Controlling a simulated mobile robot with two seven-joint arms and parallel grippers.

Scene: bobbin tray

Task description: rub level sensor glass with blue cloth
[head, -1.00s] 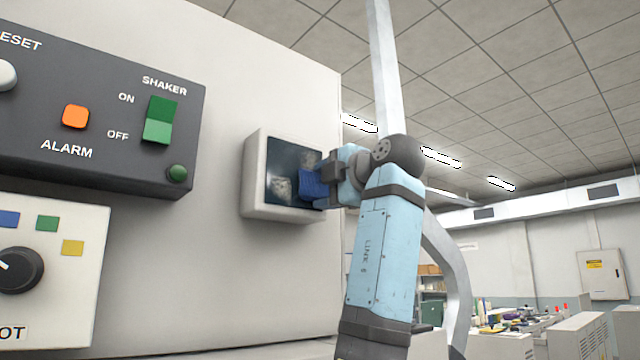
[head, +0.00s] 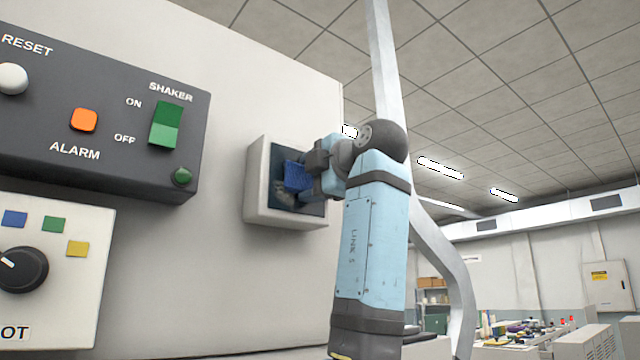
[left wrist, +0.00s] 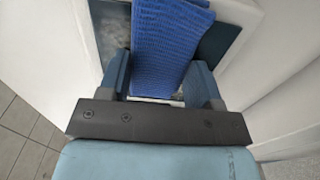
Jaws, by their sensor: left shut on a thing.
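The level sensor is a pale box (head: 258,185) on the machine's wall with a dark glass (head: 276,158) in its face. Greyish smudges show on the lower part of the glass. My left gripper (head: 302,182) is shut on the folded blue cloth (head: 296,175) and holds it at the glass, covering its middle. In the left wrist view the cloth (left wrist: 170,45) stands between the two fingers, and part of the glass (left wrist: 218,42) shows beside it. I cannot tell for sure whether the cloth presses on the glass. My right gripper is not in view.
A dark control panel (head: 60,110) with shaker switch (head: 166,125) and alarm button is on the wall at left. A white panel with a black knob (head: 22,270) is below it. A metal post (head: 385,80) stands behind my arm. Bare wall lies between panels and sensor.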

